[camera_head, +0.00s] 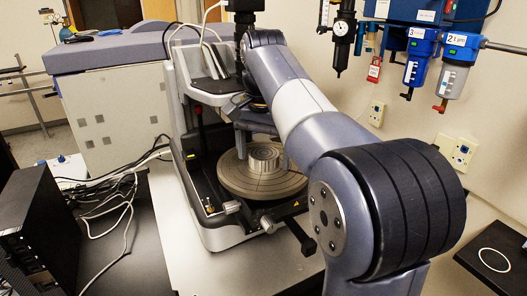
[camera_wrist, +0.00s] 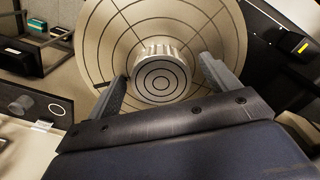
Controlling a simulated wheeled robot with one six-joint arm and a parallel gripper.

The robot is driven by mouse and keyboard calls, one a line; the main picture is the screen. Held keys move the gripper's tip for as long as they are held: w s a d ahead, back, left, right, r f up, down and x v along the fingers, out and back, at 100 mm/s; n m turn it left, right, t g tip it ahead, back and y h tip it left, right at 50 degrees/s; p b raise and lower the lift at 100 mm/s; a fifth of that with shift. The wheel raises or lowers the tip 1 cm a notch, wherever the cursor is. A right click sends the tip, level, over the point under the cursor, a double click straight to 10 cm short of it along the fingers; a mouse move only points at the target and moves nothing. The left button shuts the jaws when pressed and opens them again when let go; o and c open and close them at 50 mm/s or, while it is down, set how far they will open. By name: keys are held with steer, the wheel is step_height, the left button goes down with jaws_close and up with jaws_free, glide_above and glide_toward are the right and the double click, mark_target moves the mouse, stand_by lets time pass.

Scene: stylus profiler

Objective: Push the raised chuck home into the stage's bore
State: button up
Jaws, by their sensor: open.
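The chuck (camera_head: 263,157) is a small ribbed metal cylinder standing up from the middle of the round stage (camera_head: 240,182). In the wrist view the chuck (camera_wrist: 160,78) shows its flat top with dark concentric rings, and the stage (camera_wrist: 112,38) spreads around it with ring and radial lines. My gripper (camera_wrist: 166,80) is open, with one finger on each side of the chuck in that view. I cannot tell whether the fingers touch it or how high they are above the stage. The bore is hidden under the chuck. In the head view my arm partly covers the gripper.
The profiler's frame (camera_head: 190,140) stands around and behind the stage. A black box (camera_head: 42,225) and loose cables lie at the left. Blue air filters (camera_head: 421,55) hang on the wall at the right. A dark panel with a white ring (camera_head: 494,260) is at the lower right.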

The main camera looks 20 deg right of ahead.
mark_target(263, 154)
steer(key=shift+c, duration=0.4)
step_height(263, 154, up, 3)
steer(key=p, duration=0.3)
steer(key=shift+f, duration=0.2)
steer(key=shift+r, duration=2.2)
